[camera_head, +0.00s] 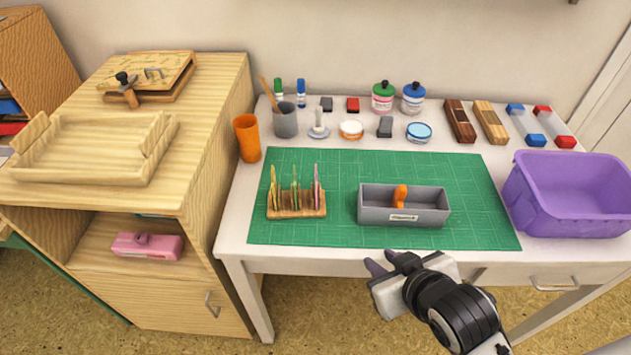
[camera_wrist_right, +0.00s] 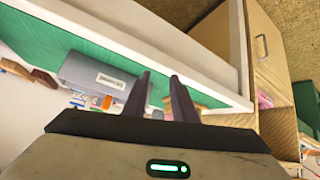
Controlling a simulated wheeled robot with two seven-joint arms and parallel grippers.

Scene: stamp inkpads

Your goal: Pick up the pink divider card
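The pink divider card (camera_head: 317,188) stands upright in the right end of a small wooden rack (camera_head: 297,212) on the green mat. A yellow card (camera_head: 273,188) and a green card (camera_head: 294,193) stand in the same rack to its left. My right gripper (camera_head: 378,264) is in front of the table's front edge, to the right of the rack and apart from it. In the right wrist view its two dark fingers (camera_wrist_right: 161,88) are apart with nothing between them; they partly hide what lies behind. My left gripper is not in view.
A grey box (camera_head: 375,212) with an orange item (camera_head: 401,194) stands right of the rack on the mat (camera_head: 470,185). A purple bin (camera_head: 575,205) stands at the right. An orange cup (camera_head: 248,138) and stamp supplies line the left and back. The mat's front strip is clear.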

